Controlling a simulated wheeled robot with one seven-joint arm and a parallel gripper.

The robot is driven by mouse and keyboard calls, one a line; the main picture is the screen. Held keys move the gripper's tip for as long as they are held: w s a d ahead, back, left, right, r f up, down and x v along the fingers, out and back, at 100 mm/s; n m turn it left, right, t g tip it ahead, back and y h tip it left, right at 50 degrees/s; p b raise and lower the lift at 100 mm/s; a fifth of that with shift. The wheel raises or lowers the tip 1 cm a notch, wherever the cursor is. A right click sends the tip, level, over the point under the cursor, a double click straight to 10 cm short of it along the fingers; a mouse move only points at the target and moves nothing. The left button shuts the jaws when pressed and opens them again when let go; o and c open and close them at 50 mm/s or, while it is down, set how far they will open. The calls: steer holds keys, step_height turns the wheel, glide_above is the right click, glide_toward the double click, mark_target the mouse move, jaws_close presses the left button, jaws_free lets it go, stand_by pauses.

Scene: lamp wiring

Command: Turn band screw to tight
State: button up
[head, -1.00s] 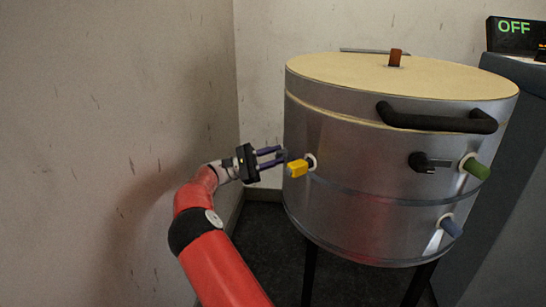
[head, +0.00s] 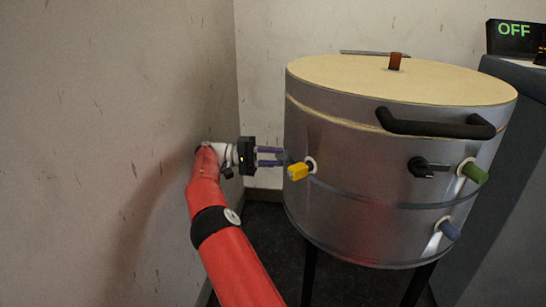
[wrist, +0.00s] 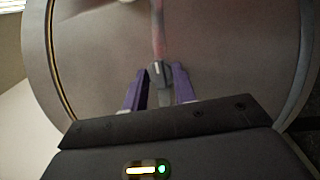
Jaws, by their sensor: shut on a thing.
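The band screw (wrist: 160,74) shows in the wrist view as a small dark grey piece with a pale mark, against the metal wall of the drum-shaped kiln (head: 350,150). My gripper (head: 283,156) reaches the kiln's left side from the left, with its purple fingers level. In the wrist view my gripper (wrist: 160,78) has one finger on each side of the screw and is shut on it. In the head view the screw is too small and too covered by the fingertips to make out. How tight it is cannot be told.
A yellow plug (head: 298,171) sticks out just right of my fingertips. A black handle (head: 435,123), a black latch (head: 426,167), a green plug (head: 475,172) and a blue plug (head: 449,230) are farther right. A wall (head: 110,110) stands close left of my arm.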

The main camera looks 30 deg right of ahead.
steer(key=shift+d+m, duration=0.1)
steer(key=shift+m, duration=0.4)
stand_by(0.3)
